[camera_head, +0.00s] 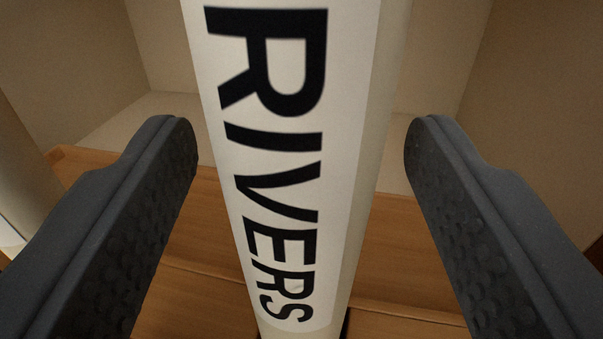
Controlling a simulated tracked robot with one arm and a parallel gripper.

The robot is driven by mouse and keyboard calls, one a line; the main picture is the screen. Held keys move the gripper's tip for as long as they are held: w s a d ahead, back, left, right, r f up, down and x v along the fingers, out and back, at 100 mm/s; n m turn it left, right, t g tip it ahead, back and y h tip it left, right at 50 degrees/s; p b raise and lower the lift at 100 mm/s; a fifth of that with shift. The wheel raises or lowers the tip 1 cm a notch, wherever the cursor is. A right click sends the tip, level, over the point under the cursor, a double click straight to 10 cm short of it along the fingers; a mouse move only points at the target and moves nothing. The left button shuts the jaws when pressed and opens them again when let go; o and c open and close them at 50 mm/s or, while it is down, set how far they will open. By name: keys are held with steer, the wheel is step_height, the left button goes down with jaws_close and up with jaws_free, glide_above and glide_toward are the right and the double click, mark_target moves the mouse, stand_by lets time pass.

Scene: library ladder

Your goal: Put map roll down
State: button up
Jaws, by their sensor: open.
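The map roll (352,190) is a pale cream tube with a white label reading "RIVERS" in black letters. It stands close to upright in the middle of the head camera view, leaning slightly, and runs out of the top of the picture. My gripper (300,140) is open, with one dark grey padded finger on each side of the roll. A clear gap shows between each finger and the roll. The roll's lower end is near the bottom edge, and what it rests on is hard to tell.
Brown wooden boards (400,260) lie behind and below the roll. Beyond them is a pale compartment with a back wall (160,45) and a side wall (530,90). Another pale rounded shape (18,190) stands at the left edge, partly hidden by my left finger.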

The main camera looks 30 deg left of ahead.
steer(key=shift+r, duration=0.1)
steer(key=p+v, duration=0.3)
steer(key=v, duration=0.9)
